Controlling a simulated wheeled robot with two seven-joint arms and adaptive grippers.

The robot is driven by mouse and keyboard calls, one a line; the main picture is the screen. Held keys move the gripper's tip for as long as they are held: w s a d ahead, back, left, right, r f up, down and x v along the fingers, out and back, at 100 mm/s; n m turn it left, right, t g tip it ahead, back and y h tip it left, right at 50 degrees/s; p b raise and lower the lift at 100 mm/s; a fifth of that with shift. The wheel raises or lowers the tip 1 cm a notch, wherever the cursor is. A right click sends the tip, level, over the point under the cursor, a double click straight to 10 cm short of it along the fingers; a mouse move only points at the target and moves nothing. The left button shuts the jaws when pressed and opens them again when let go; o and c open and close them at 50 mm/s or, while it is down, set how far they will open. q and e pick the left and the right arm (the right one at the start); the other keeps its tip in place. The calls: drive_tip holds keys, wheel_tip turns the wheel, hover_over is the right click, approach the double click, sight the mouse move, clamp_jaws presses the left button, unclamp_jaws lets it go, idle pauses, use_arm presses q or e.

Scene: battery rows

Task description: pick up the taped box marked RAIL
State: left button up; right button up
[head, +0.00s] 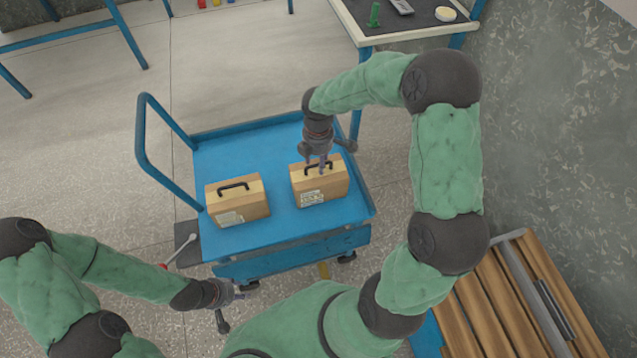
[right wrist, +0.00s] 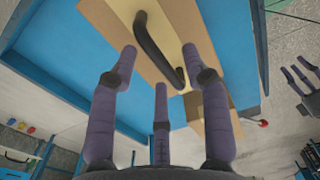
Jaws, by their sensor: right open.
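Two cardboard boxes with tape bands and black top handles stand side by side on a blue cart: a left box (head: 250,207) and a right box (head: 331,188). Each has a pale label on its front; the print is too small to read, so I cannot tell which says RAIL. My right gripper (head: 324,167) is open just above the right box, at its handle. In the right wrist view, the black handle (right wrist: 152,42) lies between my spread fingers (right wrist: 158,75), apparently ungripped. My left gripper (head: 232,303) is open and empty, low in front of the cart.
The blue cart (head: 275,145) has free deck around the boxes and a raised push bar (head: 142,125) at left. A table (head: 425,31) with small items stands behind, a slatted wooden bench (head: 490,300) at lower right.

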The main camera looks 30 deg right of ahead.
wheel_tip(320, 180, down, 2)
drive_tip(key=shift+r, duration=0.1)
clamp_jaws()
drive_tip(key=shift+w+r, duration=0.1)
drive_tip(key=shift+r, duration=0.1)
